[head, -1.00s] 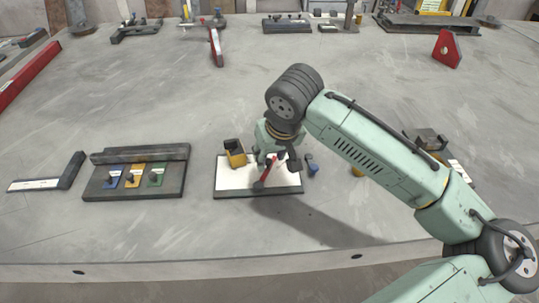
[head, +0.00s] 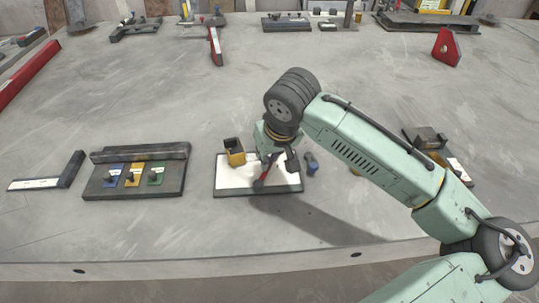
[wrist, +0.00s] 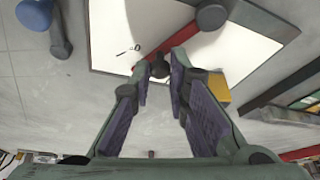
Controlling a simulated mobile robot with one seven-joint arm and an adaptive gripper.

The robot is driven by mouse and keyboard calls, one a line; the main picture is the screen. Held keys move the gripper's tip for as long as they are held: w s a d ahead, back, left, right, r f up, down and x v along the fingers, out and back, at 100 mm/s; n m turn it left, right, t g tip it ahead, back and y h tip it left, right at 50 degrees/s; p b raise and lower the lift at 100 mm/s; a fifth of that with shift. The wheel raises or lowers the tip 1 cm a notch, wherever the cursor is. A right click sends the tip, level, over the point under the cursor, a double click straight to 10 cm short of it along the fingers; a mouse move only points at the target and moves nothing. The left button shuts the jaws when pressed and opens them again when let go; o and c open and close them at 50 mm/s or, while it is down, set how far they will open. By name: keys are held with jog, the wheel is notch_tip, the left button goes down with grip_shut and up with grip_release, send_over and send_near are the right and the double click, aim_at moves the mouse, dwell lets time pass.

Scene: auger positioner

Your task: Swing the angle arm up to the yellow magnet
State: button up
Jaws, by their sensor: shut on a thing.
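The red angle arm (head: 261,183) lies over the white plate (head: 235,181) of the positioner, partly hidden by my gripper (head: 272,158). In the wrist view the arm (wrist: 124,69) runs across the white plate (wrist: 125,25) to a dark knob (wrist: 160,68). My gripper (wrist: 160,70) is shut on that knob, one finger on each side. The yellow magnet (head: 236,158), a block with a dark top, stands at the plate's back left edge. It also shows in the wrist view (wrist: 217,90), partly behind a finger.
A blue-ended piece (head: 311,163) is just right of the plate. A dark fixture with blue, yellow and green tabs (head: 172,188) lies to the left, beside an angle piece (head: 66,178). Other fixtures line the back. The table's middle is clear.

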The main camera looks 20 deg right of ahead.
jog(key=shift+w+a+n, duration=0.2)
jog(key=shift+n, duration=0.4)
jog(key=o, duration=0.7)
jog(key=shift+r, duration=0.1)
jog(key=v, duration=1.1)
jog(key=shift+s+d+r, duration=0.2)
jog(key=shift+s+r, duration=0.05)
jog(key=shift+r, duration=0.1)
